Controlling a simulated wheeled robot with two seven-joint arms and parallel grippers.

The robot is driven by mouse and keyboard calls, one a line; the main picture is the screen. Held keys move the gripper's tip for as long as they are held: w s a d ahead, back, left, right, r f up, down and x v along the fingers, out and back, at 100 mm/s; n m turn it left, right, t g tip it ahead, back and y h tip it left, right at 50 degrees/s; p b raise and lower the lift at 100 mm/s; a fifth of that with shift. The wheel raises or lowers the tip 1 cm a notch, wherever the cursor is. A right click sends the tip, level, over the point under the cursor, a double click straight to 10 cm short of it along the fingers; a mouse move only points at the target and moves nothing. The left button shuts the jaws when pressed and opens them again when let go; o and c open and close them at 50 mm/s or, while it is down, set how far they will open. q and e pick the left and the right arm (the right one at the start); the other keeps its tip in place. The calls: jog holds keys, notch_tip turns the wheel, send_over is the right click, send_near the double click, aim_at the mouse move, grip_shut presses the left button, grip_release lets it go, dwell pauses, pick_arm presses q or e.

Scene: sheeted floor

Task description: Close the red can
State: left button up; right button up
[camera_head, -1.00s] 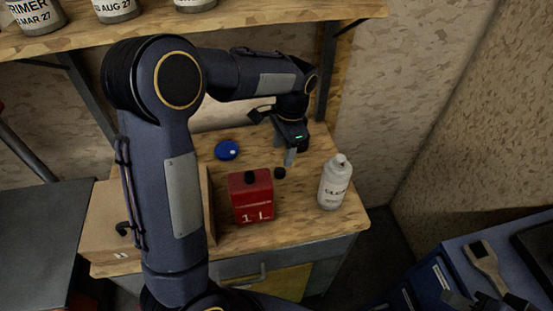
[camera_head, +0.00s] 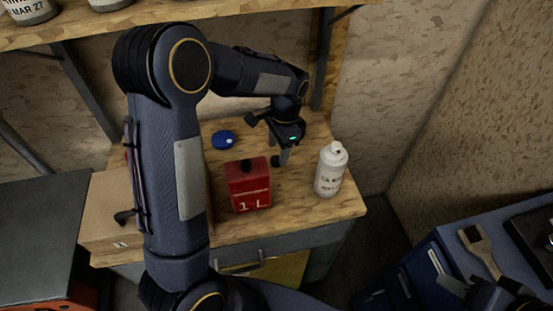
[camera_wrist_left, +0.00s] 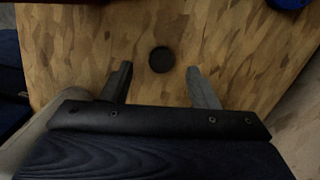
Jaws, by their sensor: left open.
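The red can (camera_head: 250,190), marked 1 L, stands upright on the wooden worktop, with a dark round spot (camera_head: 246,165) on its top. A small black round cap (camera_head: 276,161) lies on the worktop just right of and behind the can. My left gripper (camera_head: 281,156) is open and low over the worktop by the cap. In the left wrist view the cap (camera_wrist_left: 162,59) lies centred between the spread fingertips (camera_wrist_left: 159,68), slightly beyond them and not gripped. Part of my right gripper (camera_head: 495,293) shows at the bottom right edge; its fingers are unclear.
A cardboard box (camera_head: 112,210) is at left, partly hidden by my arm. A shelf (camera_head: 200,20) is above. A brush (camera_head: 478,250) lies on the blue cabinet.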

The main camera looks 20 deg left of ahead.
aim_at(277, 159)
pick_arm(q)
jog(key=f, duration=0.3)
jog(key=shift+a+f, duration=0.2)
jog(key=shift+f, duration=0.1)
jog(key=c, duration=1)
